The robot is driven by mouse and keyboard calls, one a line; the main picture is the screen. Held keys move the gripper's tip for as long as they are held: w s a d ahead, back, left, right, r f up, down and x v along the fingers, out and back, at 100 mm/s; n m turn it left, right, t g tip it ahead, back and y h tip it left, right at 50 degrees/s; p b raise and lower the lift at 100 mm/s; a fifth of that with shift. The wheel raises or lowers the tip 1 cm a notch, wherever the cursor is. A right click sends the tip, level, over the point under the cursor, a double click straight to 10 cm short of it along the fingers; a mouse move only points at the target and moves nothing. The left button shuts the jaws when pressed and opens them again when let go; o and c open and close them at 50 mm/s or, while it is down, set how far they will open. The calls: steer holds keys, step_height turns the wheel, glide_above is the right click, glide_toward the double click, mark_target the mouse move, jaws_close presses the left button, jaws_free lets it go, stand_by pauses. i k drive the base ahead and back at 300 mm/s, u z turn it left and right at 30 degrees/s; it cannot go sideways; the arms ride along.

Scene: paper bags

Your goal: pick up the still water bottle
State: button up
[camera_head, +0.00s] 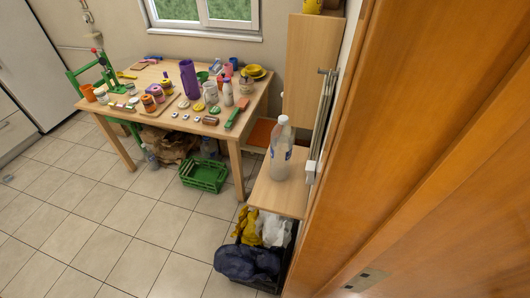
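A clear plastic bottle with a pale cap and a bluish label (281,150) stands upright on a small wooden shelf (278,197) right of the middle. It looks like a water bottle, but its label is too small to read. Other clear bottles stand on the floor under the table, one near its left side (151,156) and one near the paper bag (209,147). I cannot tell which bottle is still water. My gripper is not in view.
A wooden table (250,118) holds many small items. A green crate (204,175) and a brown paper bag (173,146) are beneath it. Dark, yellow and white bags (247,262) lie below the shelf. A wooden door (430,150) fills the right.

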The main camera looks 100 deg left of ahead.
mark_target(283, 135)
steer(key=u, duration=4.85)
steer(key=i, duration=2.95)
steer(key=z, duration=4)
